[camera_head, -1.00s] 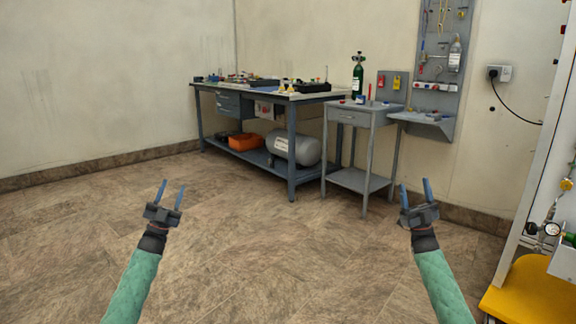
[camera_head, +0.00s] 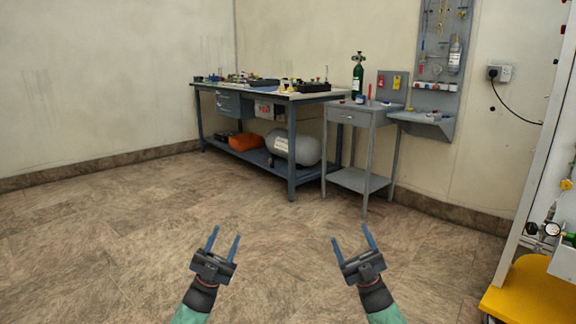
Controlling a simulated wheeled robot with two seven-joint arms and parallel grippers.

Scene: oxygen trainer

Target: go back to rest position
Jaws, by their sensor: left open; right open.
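My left gripper (camera_head: 225,244) is low in the head view, left of the middle. Its two blue fingers are apart with nothing between them. My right gripper (camera_head: 352,243) is low and right of the middle, also open and empty. Both are held over the bare floor (camera_head: 120,245), fingers pointing away from me. A clear gap lies between the two grippers, and neither touches anything.
A long workbench (camera_head: 292,150) with parts on top stands at the back. A small grey side table (camera_head: 358,120) stands right of it, beside a wall tool panel (camera_head: 437,60). A yellow base (camera_head: 535,290) is at the lower right. The floor around my grippers is clear.

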